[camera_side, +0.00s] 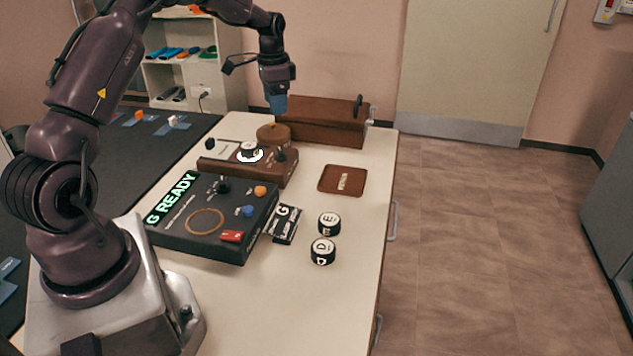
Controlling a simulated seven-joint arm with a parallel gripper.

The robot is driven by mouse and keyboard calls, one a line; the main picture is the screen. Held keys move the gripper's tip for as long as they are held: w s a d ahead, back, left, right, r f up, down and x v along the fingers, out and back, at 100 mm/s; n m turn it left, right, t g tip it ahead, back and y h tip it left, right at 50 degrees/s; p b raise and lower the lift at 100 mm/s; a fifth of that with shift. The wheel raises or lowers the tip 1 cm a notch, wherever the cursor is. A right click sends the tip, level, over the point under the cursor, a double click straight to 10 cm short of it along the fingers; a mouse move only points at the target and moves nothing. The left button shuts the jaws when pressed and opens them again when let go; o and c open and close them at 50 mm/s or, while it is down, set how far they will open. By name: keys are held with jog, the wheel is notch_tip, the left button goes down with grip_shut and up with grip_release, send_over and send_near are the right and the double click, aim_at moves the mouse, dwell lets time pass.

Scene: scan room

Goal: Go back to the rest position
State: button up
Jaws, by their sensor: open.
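My gripper (278,104) hangs at the end of my raised arm, pointing down, in front of the long brown wooden box at the back of the table. Its fingertips look blue and are small in the picture; it is open, and I see nothing held between them. Below it stand a round brown wooden piece (273,132) and a brown wooden device (288,165) with a dark knob and a white lit ring around a small puck (250,150). My gripper appears above these, apart from them.
A brown square pad (342,180) and the wooden box (322,122) lie further back. The table's (322,315) front right is clear.

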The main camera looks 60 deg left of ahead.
jog(key=s+d+r+n+t, duration=0.1)
jog(key=s+d+r, duration=0.4)
jog(key=d, duration=0.5)
jog(key=s+d+r+t, duration=0.2)
jog(key=s+d+r, duration=0.3)
jog(key=s+d, duration=0.5)
jog(key=s+d+r+n+t, duration=0.1)
jog(key=s+d+r+t, duration=0.1)
jog(key=s+d+r, duration=0.4)
jog(key=s+d, duration=0.1)
jog(key=d, duration=0.2)
jog(key=shift+s+d+n+t, duration=0.3)
jog(key=shift+d, duration=0.1)
